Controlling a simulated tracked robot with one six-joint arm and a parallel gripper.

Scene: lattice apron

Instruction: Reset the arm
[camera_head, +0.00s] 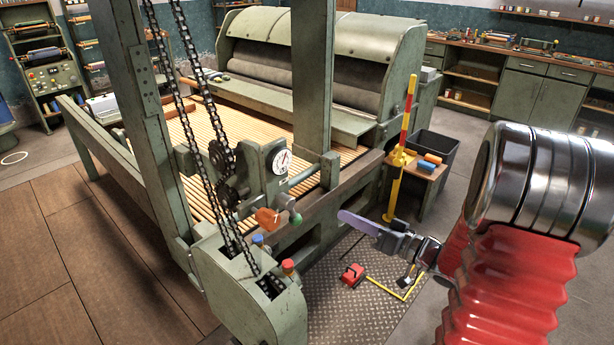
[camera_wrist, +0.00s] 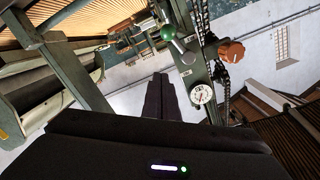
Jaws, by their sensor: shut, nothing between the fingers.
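My gripper (camera_head: 348,218) is at the end of my red arm, right of centre in the head view. Its fingers point left toward the machine's near side, over the metal floor plate. In the wrist view my gripper (camera_wrist: 161,78) shows as two dark fingers pressed together, shut and empty. My red ribbed arm with chrome rings fills the right of the head view.
A green machine frame (camera_head: 152,130) with chains, a dial (camera_head: 282,161) and an orange knob (camera_head: 267,218) stands left of my gripper. A yellow and red post (camera_head: 400,150) rises behind it. A red object (camera_head: 352,274) lies on the floor plate (camera_head: 345,312).

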